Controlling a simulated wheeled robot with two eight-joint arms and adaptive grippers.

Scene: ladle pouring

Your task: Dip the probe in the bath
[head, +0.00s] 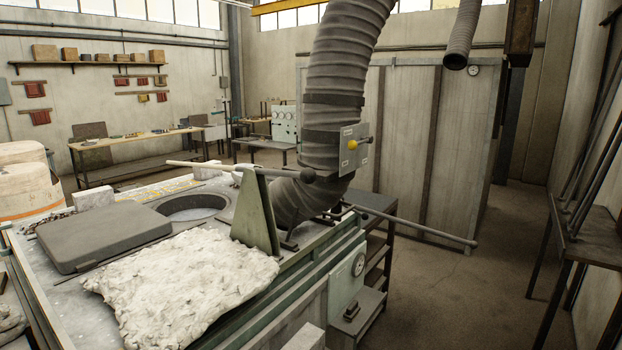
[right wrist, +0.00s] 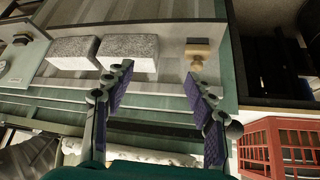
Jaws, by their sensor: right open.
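The bath shows in the head view as a round, dark-rimmed opening (head: 192,206) in the top of the green-grey furnace bench. A pale rod with a dark knob (head: 235,170), possibly the probe, lies roughly level above the far side of the bench, near an upright green triangular plate (head: 257,212). A second grey rod (head: 415,225) sticks out to the right beyond the bench. I cannot tell whether the two rods are one piece. My right gripper (right wrist: 158,78) shows only in the right wrist view, open and empty, above a green-edged surface. My left gripper is not in view.
A dark flat lid (head: 105,236) and a crumpled pale blanket (head: 180,285) lie on the bench. A thick ribbed duct (head: 340,80) hangs beside the bath. In the right wrist view, two speckled blocks (right wrist: 128,52) and a wooden-topped piece (right wrist: 200,50) lie beyond my fingers.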

